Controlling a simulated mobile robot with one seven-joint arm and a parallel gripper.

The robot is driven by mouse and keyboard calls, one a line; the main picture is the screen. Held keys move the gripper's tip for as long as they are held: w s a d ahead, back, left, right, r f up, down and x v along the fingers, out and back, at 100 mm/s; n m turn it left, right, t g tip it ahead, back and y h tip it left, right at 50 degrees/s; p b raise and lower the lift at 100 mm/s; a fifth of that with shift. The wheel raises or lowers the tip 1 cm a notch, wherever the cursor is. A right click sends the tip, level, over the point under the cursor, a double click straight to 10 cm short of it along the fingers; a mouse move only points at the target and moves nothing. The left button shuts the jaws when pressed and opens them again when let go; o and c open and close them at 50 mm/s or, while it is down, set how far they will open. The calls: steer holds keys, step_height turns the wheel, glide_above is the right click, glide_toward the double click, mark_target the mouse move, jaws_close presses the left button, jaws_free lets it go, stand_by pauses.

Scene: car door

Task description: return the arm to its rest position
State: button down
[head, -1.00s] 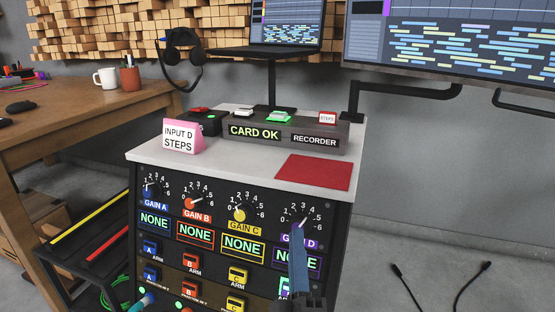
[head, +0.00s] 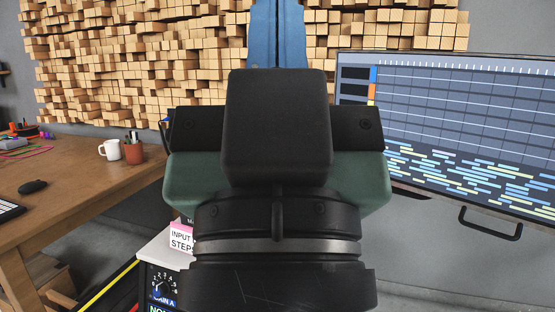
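My gripper (head: 277,32) is raised close in front of the head camera and fills the middle of the view. Its black and green body is upright, and its two blue fingers point up, side by side with only a thin seam between them. Their tips are cut off by the top edge. The fingers look shut, with nothing seen between them. The gripper and wrist hide most of the equipment cabinet (head: 152,254). Only its left corner shows, with the gain A dial (head: 163,284) and part of the pink-edged "INPUT D STEPS" card (head: 181,239).
A wooden desk (head: 75,190) at left holds a white mug (head: 110,150), a brown cup (head: 133,153) and a black mouse (head: 32,187). A large monitor (head: 450,130) hangs at right. A wood-block wall panel (head: 130,60) is behind. Open floor space shows at lower right.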

step_height(320, 180, up, 27)
steer(key=p, duration=2.4)
steer(key=shift+f, duration=0.2)
